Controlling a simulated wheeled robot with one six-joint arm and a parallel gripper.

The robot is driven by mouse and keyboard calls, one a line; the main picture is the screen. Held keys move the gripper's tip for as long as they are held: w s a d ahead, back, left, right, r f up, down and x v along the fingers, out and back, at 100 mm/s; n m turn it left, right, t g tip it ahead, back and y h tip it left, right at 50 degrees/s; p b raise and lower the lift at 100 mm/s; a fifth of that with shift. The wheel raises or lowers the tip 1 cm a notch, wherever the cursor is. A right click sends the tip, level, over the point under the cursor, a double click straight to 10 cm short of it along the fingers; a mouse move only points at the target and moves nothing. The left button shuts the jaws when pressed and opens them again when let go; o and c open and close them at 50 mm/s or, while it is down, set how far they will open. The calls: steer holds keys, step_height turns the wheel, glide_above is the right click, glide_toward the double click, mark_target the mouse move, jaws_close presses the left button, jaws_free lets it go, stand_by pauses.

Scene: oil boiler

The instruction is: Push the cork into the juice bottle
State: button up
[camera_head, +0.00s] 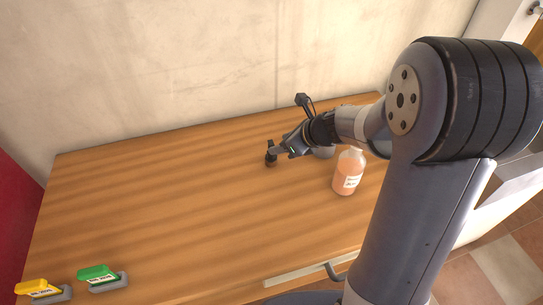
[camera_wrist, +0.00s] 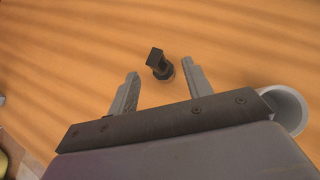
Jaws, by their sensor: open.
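A small dark stopper-like piece (camera_head: 270,157), which I take for the cork, stands on the wooden table left of my gripper (camera_head: 283,150). In the wrist view the dark piece (camera_wrist: 160,62) lies between and slightly beyond the tips of my open gripper (camera_wrist: 160,74), with no clear contact. The juice bottle (camera_head: 348,174), clear with orange-pink juice and a white label, stands upright to the right of my gripper. My arm partly hides its top, so I cannot see the mouth clearly.
A grey cup-like thing (camera_head: 324,153) stands behind the bottle, and its round rim (camera_wrist: 290,108) shows beside my gripper. A yellow-topped block (camera_head: 39,288) and a green-topped block (camera_head: 99,277) lie at the table's front left. The table's middle and left (camera_head: 150,190) are clear.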

mark_target(270, 158)
steer(key=x, duration=0.5)
steer(key=shift+a+f+b, duration=0.2)
steer(key=shift+a+b, duration=0.1)
steer(key=shift+b, duration=0.1)
steer(key=shift+c, duration=0.2)
jaws_close()
